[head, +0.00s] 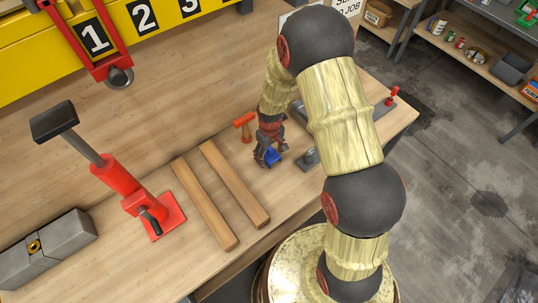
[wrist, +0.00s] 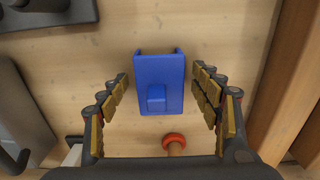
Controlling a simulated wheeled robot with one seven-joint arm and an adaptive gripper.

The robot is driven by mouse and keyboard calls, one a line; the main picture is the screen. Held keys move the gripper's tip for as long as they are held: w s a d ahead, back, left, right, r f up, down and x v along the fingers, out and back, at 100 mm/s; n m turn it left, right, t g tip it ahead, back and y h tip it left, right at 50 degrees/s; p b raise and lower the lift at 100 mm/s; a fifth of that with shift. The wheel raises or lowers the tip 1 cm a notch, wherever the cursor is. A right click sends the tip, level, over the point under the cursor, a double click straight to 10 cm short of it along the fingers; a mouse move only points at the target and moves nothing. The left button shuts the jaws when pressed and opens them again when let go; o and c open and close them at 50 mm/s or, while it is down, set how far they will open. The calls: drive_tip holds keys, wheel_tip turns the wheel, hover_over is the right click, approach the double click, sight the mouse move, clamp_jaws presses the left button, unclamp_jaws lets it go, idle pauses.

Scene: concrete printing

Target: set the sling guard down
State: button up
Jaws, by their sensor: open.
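The sling guard, which I take to be the blue bracket-like piece (wrist: 160,82), lies between my fingers in the wrist view, with a small raised block on its face. It appears to rest on the wooden bench top (wrist: 220,20). My gripper (wrist: 160,95) is open, with a row of finger pads on each side of the blue piece and a visible gap on both sides. In the head view my gripper (head: 266,160) is low over the bench, and the blue piece (head: 273,157) shows beside its fingers, partly hidden.
Two wooden beams (head: 235,184) lie left of my gripper. An orange-headed tool (head: 244,121) stands just behind it. Grey metal parts (head: 308,158) lie close on the right. A red jack-like stand (head: 155,215) and a grey block (head: 45,250) are farther left.

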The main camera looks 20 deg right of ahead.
drive_tip(key=shift+c, duration=1)
drive_tip(key=c, duration=1.1)
drive_tip(key=shift+r, duration=0.1)
drive_tip(key=shift+c, duration=0.3)
